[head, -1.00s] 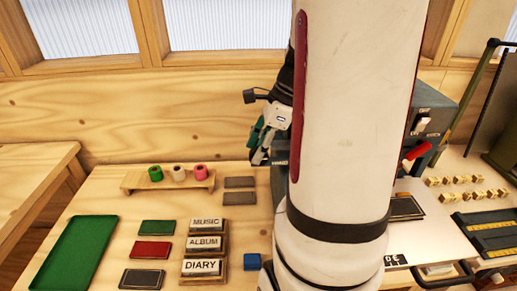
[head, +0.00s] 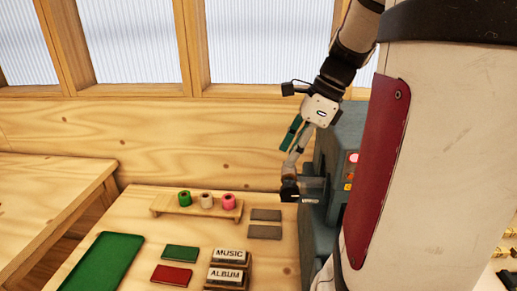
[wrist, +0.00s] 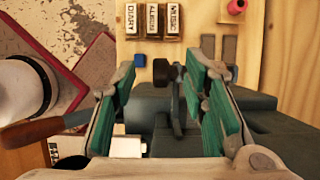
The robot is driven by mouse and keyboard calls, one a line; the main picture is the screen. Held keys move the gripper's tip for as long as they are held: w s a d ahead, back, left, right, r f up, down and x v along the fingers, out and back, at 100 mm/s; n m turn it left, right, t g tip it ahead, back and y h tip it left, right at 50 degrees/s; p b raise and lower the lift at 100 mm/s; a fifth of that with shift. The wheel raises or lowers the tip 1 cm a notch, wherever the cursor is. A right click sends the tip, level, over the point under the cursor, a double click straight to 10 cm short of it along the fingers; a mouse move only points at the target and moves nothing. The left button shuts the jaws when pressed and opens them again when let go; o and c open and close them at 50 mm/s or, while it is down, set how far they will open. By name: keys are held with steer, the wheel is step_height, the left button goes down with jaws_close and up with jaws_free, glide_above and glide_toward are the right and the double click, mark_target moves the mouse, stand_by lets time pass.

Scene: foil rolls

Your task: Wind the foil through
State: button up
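The blue-grey foil press (head: 322,160) stands at the right of the bench, partly hidden by my arm. A dark round knob (head: 289,188) sticks out on a shaft from its left side. My gripper (head: 291,165) points down at this knob, beside the press. In the wrist view my gripper (wrist: 165,78) is open, its green-padded fingers on either side of the knob (wrist: 163,73); I cannot tell whether they touch it. The green foil roll (head: 184,198), cream roll (head: 206,201) and pink roll (head: 229,202) stand on a wooden rack (head: 170,210). I see no foil strip.
The wooden wall is behind. The bench's left part has free room.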

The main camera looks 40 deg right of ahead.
mark_target(289, 184)
steer(key=w+a+r+g+h+b, duration=0.3)
steer(key=g+h+b, duration=0.35)
steer(key=b, duration=0.95)
steer(key=shift+y, duration=0.25)
steer(key=x, duration=1.4)
steer(key=shift+w+a+f+b, duration=0.25)
steer(key=shift+w+b, duration=0.1)
steer(key=shift+b, duration=0.05)
jaws_close()
